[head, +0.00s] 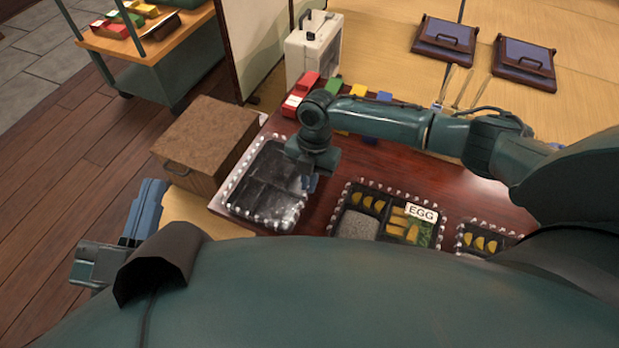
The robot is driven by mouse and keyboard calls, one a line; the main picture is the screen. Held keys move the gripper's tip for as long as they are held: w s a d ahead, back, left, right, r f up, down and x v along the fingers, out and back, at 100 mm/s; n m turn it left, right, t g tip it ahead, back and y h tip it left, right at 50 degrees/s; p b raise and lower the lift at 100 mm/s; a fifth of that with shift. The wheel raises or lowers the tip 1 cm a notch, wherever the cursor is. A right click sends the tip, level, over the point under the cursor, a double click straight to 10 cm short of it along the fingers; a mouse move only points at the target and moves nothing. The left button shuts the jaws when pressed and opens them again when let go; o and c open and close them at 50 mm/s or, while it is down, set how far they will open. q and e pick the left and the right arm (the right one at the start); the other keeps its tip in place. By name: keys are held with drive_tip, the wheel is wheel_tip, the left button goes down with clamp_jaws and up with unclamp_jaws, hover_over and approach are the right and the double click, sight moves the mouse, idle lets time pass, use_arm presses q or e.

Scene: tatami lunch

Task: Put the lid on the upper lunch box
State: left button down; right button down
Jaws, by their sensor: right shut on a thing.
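The leftmost lunch box (243,206) is dark, with compartments and a rim of pale beads. A glossy, see-through sheen, which looks like the clear lid (276,203), lies over it; I cannot tell whether it is seated. My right gripper (309,184) points down at the right edge of this box and is shut, apparently on the lid's edge; the contact is partly hidden. Another lunch box (357,225), with grey and yellow food and an EGG label (421,213), stands to the right. My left gripper (147,208) is low at the left, away from the boxes; its opening is unclear.
A brown box (207,145) stands left of the dark red table (318,212). A white case (313,45) and red, green, yellow and blue blocks (306,82) line the back. A third food box (482,240) is partly hidden at right.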

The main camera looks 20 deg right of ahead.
drive_tip(key=shift+f, duration=0.3)
idle(0.9)
drive_tip(key=c, duration=0.9)
unclamp_jaws()
drive_tip(key=shift+c, duration=0.2)
drive_tip(key=shift+r, duration=0.1)
